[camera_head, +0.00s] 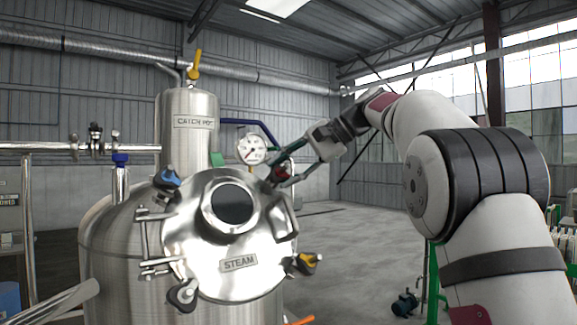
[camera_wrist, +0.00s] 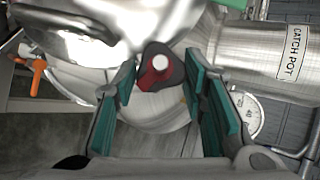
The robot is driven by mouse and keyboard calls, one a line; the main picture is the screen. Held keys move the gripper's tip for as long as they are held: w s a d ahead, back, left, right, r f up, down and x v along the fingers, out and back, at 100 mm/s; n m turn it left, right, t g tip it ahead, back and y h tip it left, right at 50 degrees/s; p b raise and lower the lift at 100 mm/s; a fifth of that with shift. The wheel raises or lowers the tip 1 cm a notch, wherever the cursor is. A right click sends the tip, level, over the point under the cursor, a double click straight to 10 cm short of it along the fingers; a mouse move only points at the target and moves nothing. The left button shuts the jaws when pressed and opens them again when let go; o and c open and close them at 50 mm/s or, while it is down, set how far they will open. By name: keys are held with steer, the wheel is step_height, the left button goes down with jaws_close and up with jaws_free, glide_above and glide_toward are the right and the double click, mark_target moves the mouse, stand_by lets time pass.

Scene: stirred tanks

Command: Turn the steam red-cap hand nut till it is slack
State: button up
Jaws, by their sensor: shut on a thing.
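The steam lid (camera_head: 215,270) is a round polished cover on the front of the tank, with a STEAM plate (camera_head: 239,263) and a dark round sight glass. The red-cap hand nut (camera_head: 281,173) sits at the lid's upper right rim. In the wrist view the same nut (camera_wrist: 153,79) shows a dark winged body, a red part and a pale round end. My gripper (camera_head: 284,177) reaches it from the upper right. In the wrist view its green-padded fingers (camera_wrist: 163,78) stand on either side of the nut, shut on it. The nut's thread is hidden.
The catch pot (camera_head: 187,145) and a pressure gauge (camera_head: 251,149) stand close behind my gripper. Open floor (camera_head: 355,240) lies right of the tank.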

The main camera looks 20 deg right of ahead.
steer(key=shift+n+g, duration=0.3)
steer(key=shift+n, duration=0.2)
steer(key=shift+f, duration=0.1)
steer(key=o, duration=1.2)
steer(key=shift+c, duration=0.2)
steer(key=v, duration=0.7)
steer(key=shift+s+r, duration=0.2)
steer(key=shift+r, duration=0.1)
